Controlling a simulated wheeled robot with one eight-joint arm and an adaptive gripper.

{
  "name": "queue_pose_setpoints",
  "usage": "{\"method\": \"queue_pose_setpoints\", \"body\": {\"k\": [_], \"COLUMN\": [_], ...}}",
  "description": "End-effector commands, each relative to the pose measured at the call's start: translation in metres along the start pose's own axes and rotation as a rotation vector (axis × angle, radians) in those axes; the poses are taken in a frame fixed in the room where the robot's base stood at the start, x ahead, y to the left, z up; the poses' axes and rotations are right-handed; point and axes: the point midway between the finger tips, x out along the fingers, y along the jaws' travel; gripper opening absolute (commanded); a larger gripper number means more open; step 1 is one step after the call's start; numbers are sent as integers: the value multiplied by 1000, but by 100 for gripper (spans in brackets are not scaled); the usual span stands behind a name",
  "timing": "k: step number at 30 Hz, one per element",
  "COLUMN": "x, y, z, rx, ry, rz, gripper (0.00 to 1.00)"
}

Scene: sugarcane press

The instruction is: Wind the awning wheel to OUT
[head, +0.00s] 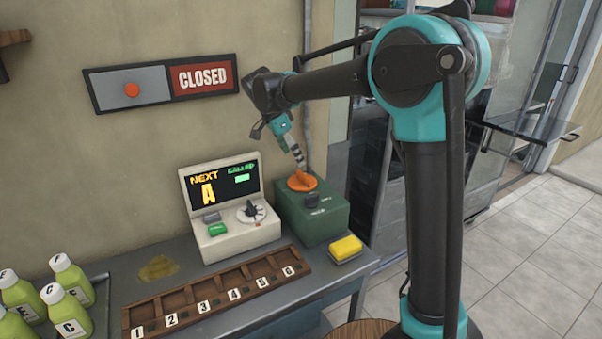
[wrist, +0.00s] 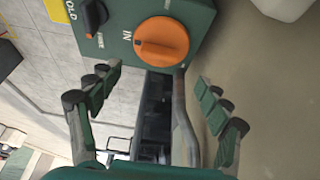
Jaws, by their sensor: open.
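The awning wheel (head: 302,183) is an orange knob on top of a green box (head: 318,216) at the back of the counter. In the wrist view the wheel (wrist: 162,42) has a raised grip bar, and the box (wrist: 196,18) carries the word IN beside it. My gripper (head: 298,162) is above the wheel in the head view. In the wrist view my gripper (wrist: 160,82) is open and empty, its two fingers apart on either side, with the wheel ahead of them. I cannot tell any contact. An OUT mark is not readable.
A black knob (wrist: 94,16) sits on the box near the wheel. A grey machine with a NEXT screen (head: 222,185) stands left of the box, a yellow block (head: 345,248) in front. A numbered wooden rack (head: 205,300) and bottles (head: 70,275) are further left. A pipe (head: 307,120) runs up the wall behind.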

Motion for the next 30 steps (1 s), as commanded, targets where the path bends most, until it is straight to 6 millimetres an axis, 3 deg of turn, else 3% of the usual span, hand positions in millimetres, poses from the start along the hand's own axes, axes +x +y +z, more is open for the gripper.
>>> {"method": "queue_pose_setpoints", "body": {"k": [6,12,18,26,30], "x": [43,70,82,83,82], "y": [0,0,0,0,0], "z": [0,0,0,0,0], "rx": [2,0,0,0,0], "ry": [0,0,0,0,0], "rz": [1,0,0,0,0], "gripper": [78,78,78,78,61]}}
